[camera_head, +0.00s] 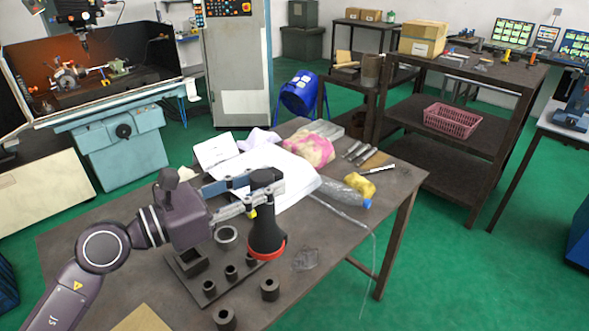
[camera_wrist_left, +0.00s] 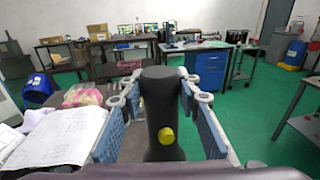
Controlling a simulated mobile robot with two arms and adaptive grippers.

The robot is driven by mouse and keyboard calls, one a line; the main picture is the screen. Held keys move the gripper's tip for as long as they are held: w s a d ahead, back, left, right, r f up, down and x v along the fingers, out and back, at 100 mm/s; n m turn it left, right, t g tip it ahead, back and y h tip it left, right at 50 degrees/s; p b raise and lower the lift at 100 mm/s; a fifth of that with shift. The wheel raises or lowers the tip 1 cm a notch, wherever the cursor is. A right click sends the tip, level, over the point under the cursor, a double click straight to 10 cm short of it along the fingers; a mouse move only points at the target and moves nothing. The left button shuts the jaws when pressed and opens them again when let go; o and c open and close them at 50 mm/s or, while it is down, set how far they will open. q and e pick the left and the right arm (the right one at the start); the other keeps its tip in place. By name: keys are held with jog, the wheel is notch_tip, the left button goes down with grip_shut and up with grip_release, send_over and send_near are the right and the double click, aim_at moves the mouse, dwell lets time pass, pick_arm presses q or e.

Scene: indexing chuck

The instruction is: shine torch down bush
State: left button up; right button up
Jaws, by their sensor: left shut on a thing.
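My left gripper (camera_head: 264,194) is shut on a black torch (camera_head: 266,232) with a red ring round its wide lower end. The torch is held upright, wide end down, over the front part of the table. In the left wrist view the torch (camera_wrist_left: 158,105), with its yellow button, stands between the two blue-padded fingers. Several dark hollow bushes stand below and left of it: one at the front (camera_head: 270,289), one nearer the front edge (camera_head: 224,318), and smaller ones on a dark plate (camera_head: 184,280). Which bush is meant cannot be told. My right gripper is not in view.
The brown table (camera_head: 395,190) also holds white papers (camera_head: 270,170), a pink and yellow cloth (camera_head: 310,148), a clear bottle (camera_head: 342,192), a yellow sponge (camera_head: 359,184) and a metal ring (camera_head: 227,236).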

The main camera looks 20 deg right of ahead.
aim_at(262, 208)
pick_arm(q)
jog(key=shift+w+d+r, duration=0.1)
jog(key=shift+d, duration=0.3)
jog(key=shift+a, duration=0.1)
jog(key=shift+a+r, duration=0.2)
jog(key=shift+a, duration=0.65)
jog(key=shift+d, duration=0.15)
notch_tip(262, 208, down, 2)
jog(key=shift+d+b, duration=0.15)
jog(key=shift+b, duration=0.9)
jog(key=shift+f+b, duration=0.35)
jog(key=shift+f, duration=0.05)
notch_tip(262, 208, down, 2)
jog(key=shift+f+b, duration=0.2)
jog(key=shift+b, duration=0.9)
jog(key=shift+f, duration=0.25)
jog(key=shift+f+b, duration=0.15)
jog(key=shift+b, duration=0.2)
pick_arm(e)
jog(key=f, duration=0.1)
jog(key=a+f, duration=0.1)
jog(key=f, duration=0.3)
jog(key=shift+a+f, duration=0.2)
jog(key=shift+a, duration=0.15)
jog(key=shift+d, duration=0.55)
